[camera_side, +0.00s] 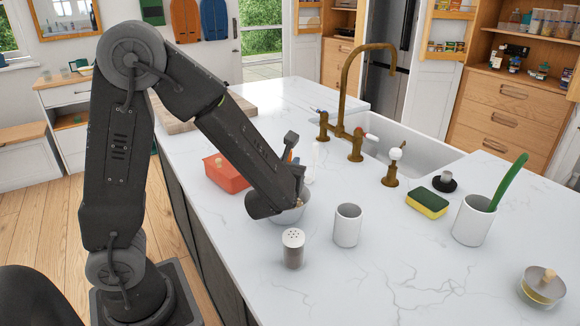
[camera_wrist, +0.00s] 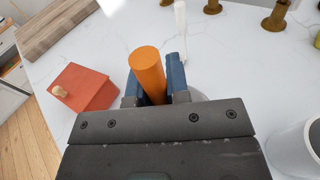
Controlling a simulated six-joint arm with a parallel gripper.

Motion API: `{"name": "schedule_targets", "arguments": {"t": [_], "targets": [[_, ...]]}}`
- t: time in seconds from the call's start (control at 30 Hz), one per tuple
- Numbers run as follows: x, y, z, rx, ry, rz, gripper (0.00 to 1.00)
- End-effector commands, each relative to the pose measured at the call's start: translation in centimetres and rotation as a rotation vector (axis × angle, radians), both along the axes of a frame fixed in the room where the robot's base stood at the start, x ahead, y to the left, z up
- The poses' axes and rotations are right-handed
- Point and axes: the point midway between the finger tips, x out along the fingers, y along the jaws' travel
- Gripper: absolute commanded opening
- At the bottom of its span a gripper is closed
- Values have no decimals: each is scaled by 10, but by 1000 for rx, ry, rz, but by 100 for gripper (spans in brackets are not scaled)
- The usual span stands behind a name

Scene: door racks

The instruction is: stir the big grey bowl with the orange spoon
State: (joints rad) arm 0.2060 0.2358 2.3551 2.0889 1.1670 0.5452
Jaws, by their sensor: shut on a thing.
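My gripper (camera_wrist: 155,92) is shut on the orange spoon (camera_wrist: 147,65), whose handle end stands up between the two blue fingers in the wrist view. The big grey bowl (camera_side: 291,215) sits on the white counter, mostly hidden behind my wrist in the side view. In the wrist view a sliver of the bowl's pale rim (camera_wrist: 197,95) shows just beyond the right finger. My gripper is over the bowl. The lower end of the spoon is hidden, so I cannot tell whether it touches the bowl's inside.
A red box (camera_side: 226,173) stands to the left of the bowl. A shaker (camera_side: 293,250) and a grey-white cup (camera_side: 347,226) stand close in front and to the right. The sponge (camera_side: 427,202), utensil crock (camera_side: 473,222), brass tap (camera_side: 356,145) and sink (camera_side: 420,150) are farther right.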

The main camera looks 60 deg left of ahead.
Motion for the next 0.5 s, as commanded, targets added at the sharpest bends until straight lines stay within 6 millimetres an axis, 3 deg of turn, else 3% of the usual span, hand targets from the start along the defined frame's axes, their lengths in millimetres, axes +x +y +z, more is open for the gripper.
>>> {"name": "schedule_targets", "arguments": {"t": [0.5], "targets": [[0,0,50,-2,-6,0,0]]}}
